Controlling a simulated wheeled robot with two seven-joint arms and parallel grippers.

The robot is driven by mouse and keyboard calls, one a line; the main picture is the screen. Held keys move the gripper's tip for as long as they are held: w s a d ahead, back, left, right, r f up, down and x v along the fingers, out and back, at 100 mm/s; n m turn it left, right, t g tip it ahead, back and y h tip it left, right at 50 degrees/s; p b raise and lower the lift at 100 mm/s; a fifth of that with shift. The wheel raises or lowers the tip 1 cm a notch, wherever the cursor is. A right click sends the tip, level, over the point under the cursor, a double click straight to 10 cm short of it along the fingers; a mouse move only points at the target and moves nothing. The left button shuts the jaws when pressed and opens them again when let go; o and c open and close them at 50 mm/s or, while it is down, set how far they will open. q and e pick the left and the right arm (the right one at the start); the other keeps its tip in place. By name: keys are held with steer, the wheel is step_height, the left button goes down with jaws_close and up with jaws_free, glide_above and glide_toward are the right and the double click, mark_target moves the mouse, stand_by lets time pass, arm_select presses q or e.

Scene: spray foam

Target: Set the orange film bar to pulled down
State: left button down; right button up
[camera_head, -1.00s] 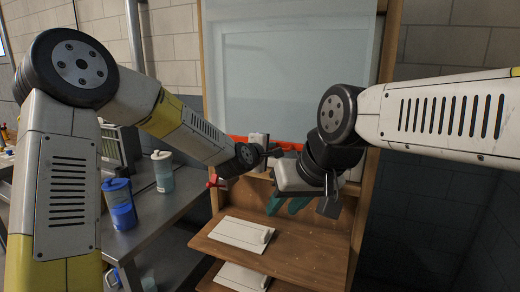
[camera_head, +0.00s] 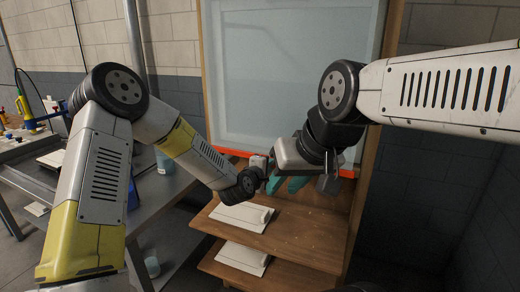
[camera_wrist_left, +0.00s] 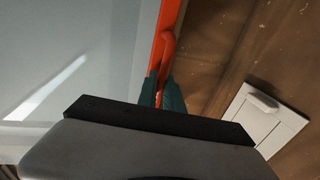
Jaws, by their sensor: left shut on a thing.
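The orange film bar (camera_head: 236,152) runs along the lower edge of a pale translucent film (camera_head: 290,70) in a wooden frame. It also shows in the left wrist view with a rounded red-orange handle (camera_wrist_left: 167,42). My left gripper (camera_wrist_left: 163,92) has its teal fingers shut around this handle, close to the bar. In the head view my left wrist hides most of that grip. My right gripper (camera_head: 287,184) is open, with teal fingers apart, just below and in front of the bar's middle. It hides part of the bar. I see nothing between its fingers.
A wooden shelf (camera_head: 300,240) below the bar holds a white panel (camera_head: 240,215) with a raised grip. A second white panel (camera_head: 243,258) lies on the lower shelf. A grey metal table (camera_head: 160,232) stands at left. My two wrists are close together.

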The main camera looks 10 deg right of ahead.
arm_select(q)
steer(key=shift+f, duration=0.5)
steer(key=c, duration=1.5)
jaws_free()
steer(key=shift+f, duration=0.1)
steer(key=v, duration=0.7)
steer(key=shift+s+a+r, duration=0.2)
steer(key=shift+s+a, duration=0.05)
steer(key=shift+s, duration=0.05)
